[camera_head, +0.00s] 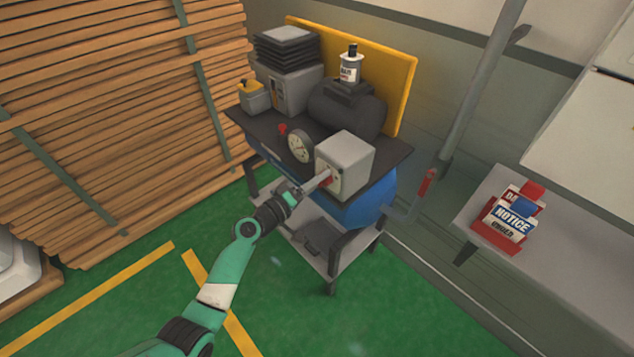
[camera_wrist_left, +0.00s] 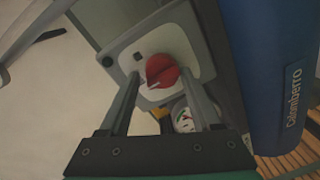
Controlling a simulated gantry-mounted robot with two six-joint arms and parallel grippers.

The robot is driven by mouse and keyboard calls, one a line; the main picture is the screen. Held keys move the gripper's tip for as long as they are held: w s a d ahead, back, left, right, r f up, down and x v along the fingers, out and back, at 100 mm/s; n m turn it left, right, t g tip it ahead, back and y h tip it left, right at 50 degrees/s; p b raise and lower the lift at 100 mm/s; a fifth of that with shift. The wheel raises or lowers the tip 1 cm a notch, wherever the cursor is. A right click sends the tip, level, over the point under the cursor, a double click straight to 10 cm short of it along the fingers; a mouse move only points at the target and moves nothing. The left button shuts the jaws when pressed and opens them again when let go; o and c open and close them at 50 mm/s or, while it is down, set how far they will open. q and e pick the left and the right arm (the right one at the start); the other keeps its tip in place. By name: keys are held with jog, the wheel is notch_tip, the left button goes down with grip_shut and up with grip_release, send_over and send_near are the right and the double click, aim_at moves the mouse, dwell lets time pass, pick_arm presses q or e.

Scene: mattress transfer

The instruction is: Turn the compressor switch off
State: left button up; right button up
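The compressor (camera_head: 345,110) stands on a dark-topped cart with a blue tank below. A grey switch box (camera_head: 346,158) is on its front right corner, with a red knob (camera_head: 329,181) on its face. In the left wrist view the round red knob (camera_wrist_left: 162,70) sits on a pale plate. My left gripper (camera_head: 322,182) is at the box's face. In the left wrist view its fingers (camera_wrist_left: 160,77) are apart, one on each side of the knob, with small gaps showing. Contact with the plate cannot be told. My right gripper is not in view.
A round gauge (camera_head: 300,147) sits just left of the switch box. Stacked planks (camera_head: 110,110) fill the left. A grey surface at right holds a red holder with notice tags (camera_head: 512,225). The green floor (camera_head: 290,310) in front is open.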

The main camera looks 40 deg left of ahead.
pick_arm(q)
jog(key=shift+o, duration=1.1)
jog(key=shift+f, duration=0.1)
jog(key=s+p, duration=0.2)
jog(key=s, duration=0.9)
jog(key=shift+s+r+p, duration=0.3)
jog(key=shift+r+p, duration=0.05)
jog(key=shift+p, duration=0.05)
